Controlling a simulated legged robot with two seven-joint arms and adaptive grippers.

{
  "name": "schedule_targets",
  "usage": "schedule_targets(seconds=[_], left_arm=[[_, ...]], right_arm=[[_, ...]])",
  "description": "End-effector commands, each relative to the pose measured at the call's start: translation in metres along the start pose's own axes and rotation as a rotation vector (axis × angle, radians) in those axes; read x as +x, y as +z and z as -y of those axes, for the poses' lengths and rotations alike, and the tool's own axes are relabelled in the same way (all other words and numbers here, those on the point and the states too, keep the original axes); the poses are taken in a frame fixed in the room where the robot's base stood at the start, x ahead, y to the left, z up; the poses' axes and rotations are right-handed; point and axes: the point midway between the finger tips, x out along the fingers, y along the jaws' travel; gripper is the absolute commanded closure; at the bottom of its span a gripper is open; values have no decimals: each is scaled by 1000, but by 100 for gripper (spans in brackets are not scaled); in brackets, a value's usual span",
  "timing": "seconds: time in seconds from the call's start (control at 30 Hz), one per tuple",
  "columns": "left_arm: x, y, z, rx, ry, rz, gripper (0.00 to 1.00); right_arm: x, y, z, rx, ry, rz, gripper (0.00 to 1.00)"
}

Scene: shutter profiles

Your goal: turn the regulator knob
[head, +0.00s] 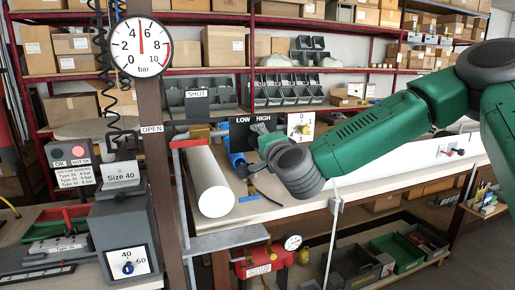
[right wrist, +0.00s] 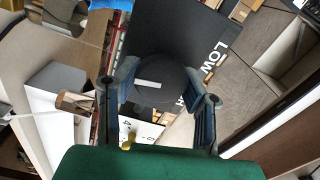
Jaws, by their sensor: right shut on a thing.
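The regulator knob (right wrist: 163,88) is a round dark knob with a white bar mark, below a black plate lettered LOW and HIGH (right wrist: 212,65) in the right wrist view. My right gripper (right wrist: 160,72) has its two fingers on either side of the knob and is shut on it. In the head view my right gripper (head: 264,147) is at the blue regulator body (head: 239,164), under the LOW and HIGH plate (head: 253,128), and hides the knob. The round bar gauge (head: 141,48) has its needle nearly upright, between 4 and 6. My left gripper is not in view.
A white cylinder (head: 208,182) lies on the bench left of my right arm. A red lever (head: 188,143) sits near SHUT and OPEN signs. A white panel with a yellow knob (head: 301,127) stands right of the gripper. A grey Size 40 unit (head: 122,222) stands at left.

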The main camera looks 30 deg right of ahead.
Motion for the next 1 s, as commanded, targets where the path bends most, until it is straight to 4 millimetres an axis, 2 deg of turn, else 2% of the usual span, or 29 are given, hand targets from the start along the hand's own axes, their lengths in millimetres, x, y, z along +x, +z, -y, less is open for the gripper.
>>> schedule_targets(seconds=[0.03, 0.4, 0.93, 0.97, 1.0], left_arm=[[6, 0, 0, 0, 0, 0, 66], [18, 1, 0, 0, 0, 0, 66], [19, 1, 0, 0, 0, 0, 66], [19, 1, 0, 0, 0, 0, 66], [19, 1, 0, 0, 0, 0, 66]], right_arm=[[-1, 1, -9, 30, 14, 1, 93], [-1, 1, -9, 172, 17, 2, 93], [-1, 1, -10, 190, 20, 2, 92], [-1, 1, -10, 189, 20, 2, 53], [-1, 1, -10, 189, 19, 2, 41]])
